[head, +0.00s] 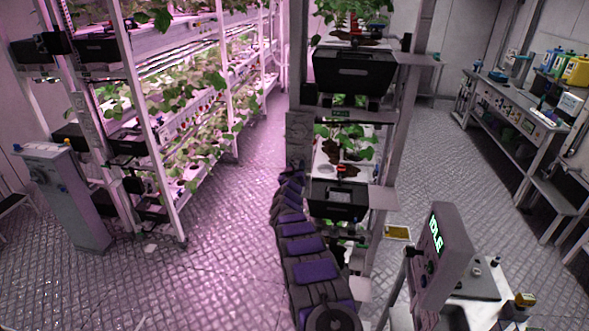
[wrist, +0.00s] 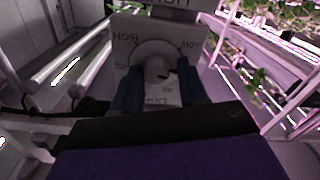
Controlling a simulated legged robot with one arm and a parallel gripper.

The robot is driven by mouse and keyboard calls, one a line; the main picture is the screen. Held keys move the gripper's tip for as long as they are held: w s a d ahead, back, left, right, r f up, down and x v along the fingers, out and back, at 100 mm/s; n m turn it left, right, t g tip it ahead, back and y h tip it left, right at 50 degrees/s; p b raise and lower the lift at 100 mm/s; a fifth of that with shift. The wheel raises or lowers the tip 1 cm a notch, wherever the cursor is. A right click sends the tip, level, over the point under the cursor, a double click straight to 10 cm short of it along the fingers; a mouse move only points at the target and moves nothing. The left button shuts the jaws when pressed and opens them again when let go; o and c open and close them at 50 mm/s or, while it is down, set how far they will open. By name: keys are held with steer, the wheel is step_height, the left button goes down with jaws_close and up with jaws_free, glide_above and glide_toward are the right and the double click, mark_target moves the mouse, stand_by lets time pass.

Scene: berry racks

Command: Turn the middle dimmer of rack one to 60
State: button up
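A pale dimmer plate (wrist: 125,38) with a round dial (wrist: 152,52) is straight ahead in the wrist view. Dark lettering around the dial seems to include HIGH; the rest is hard to read, and I cannot tell its setting. A small dark knob part (wrist: 158,72) shows at the dial's lower middle. My gripper (wrist: 160,88) has its two blue fingers apart, one on each side of the dial's lower part; I cannot tell whether they touch it. In the head view my purple arm reaches to the near rack's grey end panels (head: 297,128); the fingertips are hidden there.
The near rack's post (head: 390,130) and dark bins (head: 353,75) stand right of my arm. A console reading IDLE (head: 437,240) is at front right. A planted rack (head: 170,110) and grey pedestal (head: 75,200) stand left. The aisle floor (head: 235,200) between is clear.

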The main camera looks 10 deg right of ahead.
steer(key=shift+d+f, duration=0.1)
steer(key=shift+d, duration=0.55)
steer(key=c, duration=0.3)
steer(key=shift+w+a, duration=0.1)
steer(key=shift+a, duration=0.25)
steer(key=c, duration=0.4)
steer(key=shift+a, duration=0.25)
steer(key=shift+c, duration=0.3)
steer(key=shift+d, duration=0.1)
steer(key=shift+d, duration=0.15)
steer(key=shift+m, duration=0.4)
